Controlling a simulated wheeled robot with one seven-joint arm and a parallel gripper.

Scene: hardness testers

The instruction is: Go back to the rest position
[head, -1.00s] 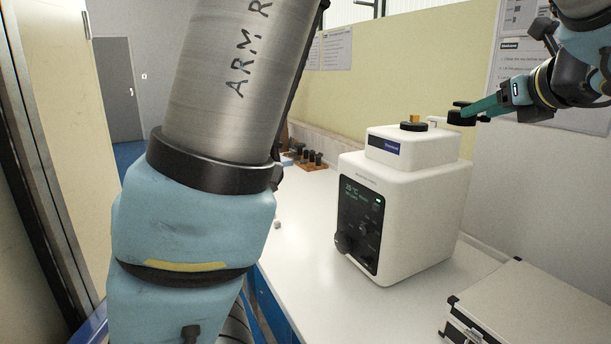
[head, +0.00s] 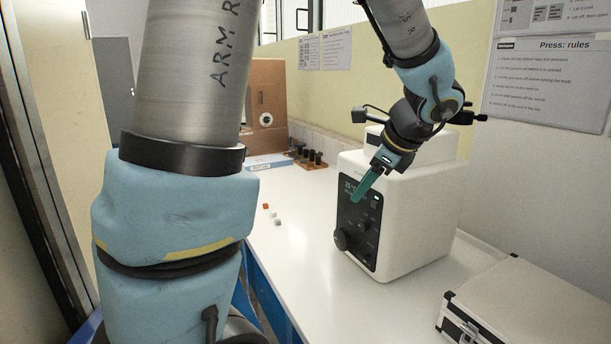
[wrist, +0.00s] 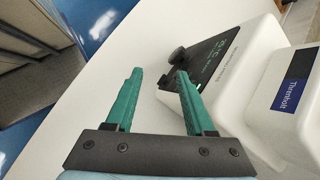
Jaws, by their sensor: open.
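My gripper (head: 362,190) has teal fingers and hangs in front of the white machine's dark front panel in the head view. In the wrist view my gripper (wrist: 158,82) shows its two teal fingers spread apart with nothing between them. The white machine (head: 420,225) stands on the white bench. Its dark panel (wrist: 213,58) with a knob lies just beyond the right finger in the wrist view. My wrist hides part of the machine's upper section in the head view.
A silver case (head: 520,300) lies on the bench (head: 300,265) at the right. Small cubes (head: 272,214) lie left of the machine. A brown rack with black pieces (head: 308,158) and a wooden box (head: 265,105) stand at the back. Bare bench lies in front of the rack.

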